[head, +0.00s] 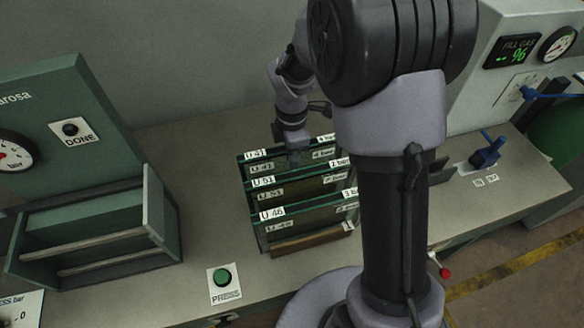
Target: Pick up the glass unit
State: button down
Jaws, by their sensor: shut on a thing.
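Three glass units stand upright side by side in a wooden rack (300,243) on the bench, each with a white label on its top edge. The front glass unit (290,222) reads U 46, the middle glass unit (285,193) seems to read U 51, and the back glass unit (262,165) has a label too small to read surely. My gripper (297,158) points down at the top edge of the back unit and is shut on it. The fingertips are small and partly hidden.
A green press frame (95,235) with rails stands at the left, below a DONE button (70,129). A green PRESS button (223,278) is at the bench front.

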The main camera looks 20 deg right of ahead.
notch_tip(320, 180, up, 10)
jog(key=p, duration=0.3)
jog(key=shift+p, duration=0.4)
